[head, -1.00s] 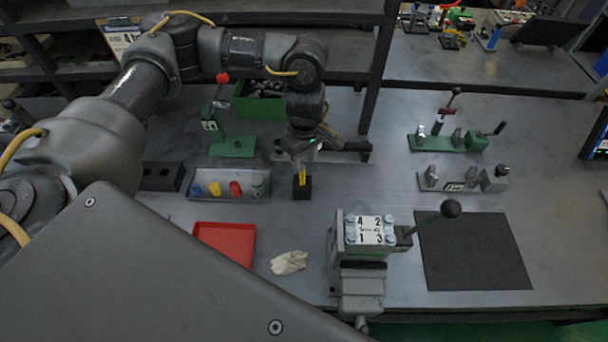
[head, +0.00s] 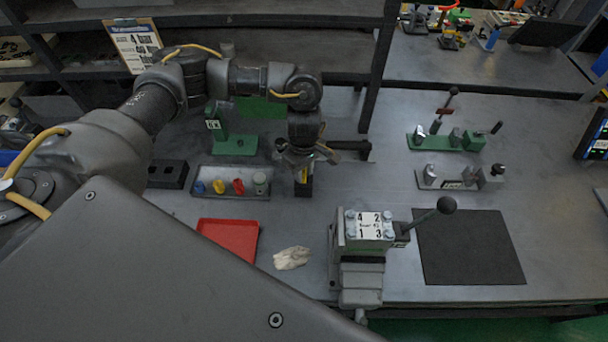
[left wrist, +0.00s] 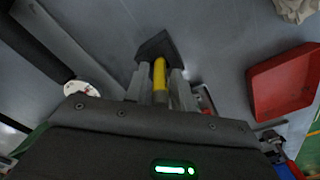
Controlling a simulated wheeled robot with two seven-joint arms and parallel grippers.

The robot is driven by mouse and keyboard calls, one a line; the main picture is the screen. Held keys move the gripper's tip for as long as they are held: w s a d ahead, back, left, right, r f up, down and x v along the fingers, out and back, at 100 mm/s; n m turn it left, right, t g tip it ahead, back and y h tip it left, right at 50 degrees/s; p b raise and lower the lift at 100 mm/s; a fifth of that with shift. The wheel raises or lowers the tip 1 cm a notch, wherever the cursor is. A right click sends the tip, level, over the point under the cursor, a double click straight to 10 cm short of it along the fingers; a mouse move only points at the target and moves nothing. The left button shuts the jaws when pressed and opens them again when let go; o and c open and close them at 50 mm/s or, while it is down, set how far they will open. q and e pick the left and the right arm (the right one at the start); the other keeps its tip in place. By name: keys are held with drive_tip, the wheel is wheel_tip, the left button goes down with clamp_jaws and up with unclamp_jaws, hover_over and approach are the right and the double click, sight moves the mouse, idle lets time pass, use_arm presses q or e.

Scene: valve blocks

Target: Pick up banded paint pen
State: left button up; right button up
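The paint pen is a yellow upright stick (head: 303,175) standing in a small black holder (head: 304,189) on the bench. In the left wrist view the pen (left wrist: 159,76) lies between the two grey fingers, with the dark holder (left wrist: 156,46) beyond it. My left gripper (head: 303,165) is over the holder with its fingers on either side of the pen. Narrow gaps seem to show between the pen and the fingers, so they look open around it. The pen's upper part is hidden by the gripper in the head view. My right gripper is not in view.
A grey tray (head: 229,193) with several coloured pieces stands to the left, beside a green stand (head: 233,146). A red tray (head: 228,238), a crumpled cloth (head: 291,258) and a vise-mounted valve block (head: 364,228) are nearer.

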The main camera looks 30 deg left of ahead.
use_arm(q)
drive_tip(key=c, duration=0.4)
clamp_jaws()
drive_tip(key=shift+r, duration=0.15)
